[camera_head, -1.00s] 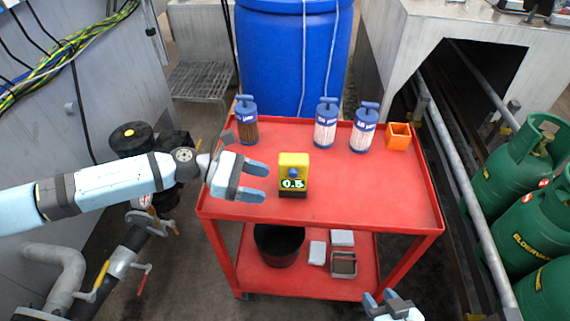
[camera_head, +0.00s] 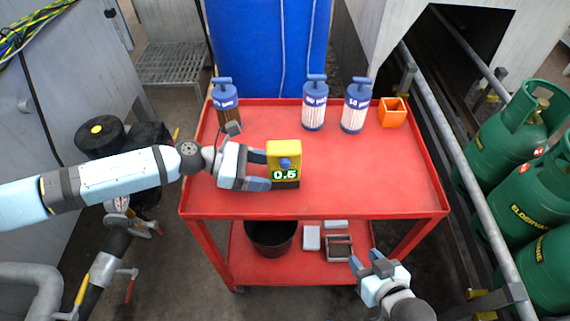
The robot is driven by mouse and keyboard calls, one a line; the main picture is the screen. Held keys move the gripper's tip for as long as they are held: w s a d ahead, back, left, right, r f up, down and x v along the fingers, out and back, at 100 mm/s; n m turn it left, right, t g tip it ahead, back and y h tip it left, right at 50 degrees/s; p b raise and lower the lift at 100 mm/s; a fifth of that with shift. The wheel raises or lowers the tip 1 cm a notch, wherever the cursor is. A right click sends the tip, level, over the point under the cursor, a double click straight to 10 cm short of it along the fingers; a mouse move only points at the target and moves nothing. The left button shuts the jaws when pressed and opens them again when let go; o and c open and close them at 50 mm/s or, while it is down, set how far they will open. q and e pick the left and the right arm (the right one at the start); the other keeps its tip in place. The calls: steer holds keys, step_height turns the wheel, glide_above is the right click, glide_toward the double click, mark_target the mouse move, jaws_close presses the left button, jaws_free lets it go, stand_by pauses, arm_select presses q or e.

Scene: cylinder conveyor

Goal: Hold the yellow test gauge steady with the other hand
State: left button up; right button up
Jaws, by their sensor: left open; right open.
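The yellow test gauge (camera_head: 284,150) stands upright on the red cart top, left of its middle. Its display reads 0.5 and a blue knob sits above the display. My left gripper (camera_head: 267,171) is open at the gauge's left side, with its fingertips at the gauge's left edge. I cannot tell whether they touch it. My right gripper (camera_head: 369,262) is open and empty, low in front of the cart, below the level of its top.
Three blue-topped bottles, one brown (camera_head: 229,104) and two pale (camera_head: 315,103) (camera_head: 356,106), line the far side of the red cart (camera_head: 380,185). An orange open box (camera_head: 391,112) stands at the back right. The right of the cart top is clear. Green gas cylinders (camera_head: 525,170) stand at the right.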

mark_target(279, 174)
arm_select(q)
steer(key=shift+x, duration=2.1)
steer(key=shift+c, duration=0.5)
arm_select(e)
steer(key=shift+w, duration=0.1)
arm_select(q)
steer(key=c, duration=0.7)
steer(key=shift+c, duration=0.7)
arm_select(e)
steer(key=shift+c, duration=0.9)
jaws_close()
